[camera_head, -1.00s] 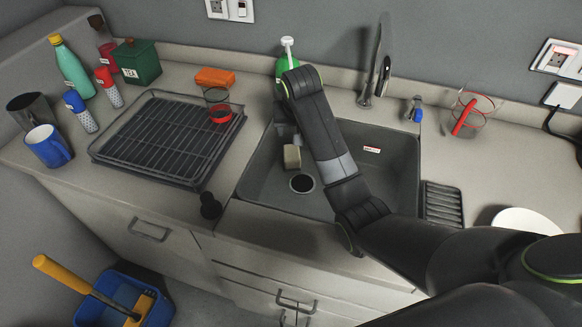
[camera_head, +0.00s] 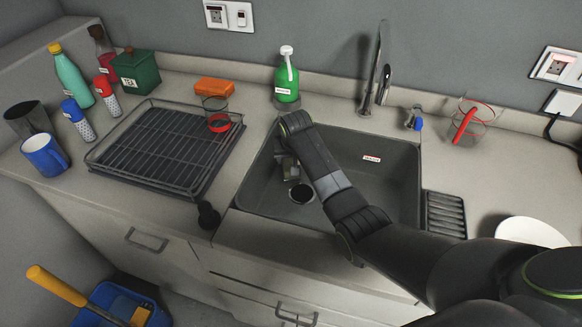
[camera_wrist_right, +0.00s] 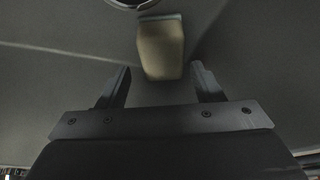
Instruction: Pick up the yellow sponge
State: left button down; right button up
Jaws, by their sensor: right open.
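The sponge (camera_wrist_right: 160,48), dull tan-yellow in this light, lies in the grey sink by the drain. In the right wrist view it is upright in the picture, ahead of and between the two fingers. In the head view the sponge (camera_head: 291,171) is partly hidden by my right gripper. My right gripper (camera_wrist_right: 162,82) is open and empty, its fingers pointing down into the sink, with the sponge just past the tips. Whether the fingers touch it cannot be told. My left gripper is not in view.
The sink (camera_head: 375,185) has walls close around my right gripper. The drain (camera_head: 302,194) is beside the sponge. A green soap bottle (camera_head: 287,82) and a tap (camera_head: 376,75) stand behind. A dish rack (camera_head: 160,145) is at left. The sink's right half is clear.

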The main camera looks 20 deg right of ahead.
aim_at(291, 163)
jog(key=shift+b+x, duration=0.3)
jog(key=shift+x, duration=2.6)
jog(key=shift+a, duration=0.1)
jog(key=c, duration=0.7)
jog(key=shift+r, duration=0.1)
jog(key=shift+c, duration=0.2)
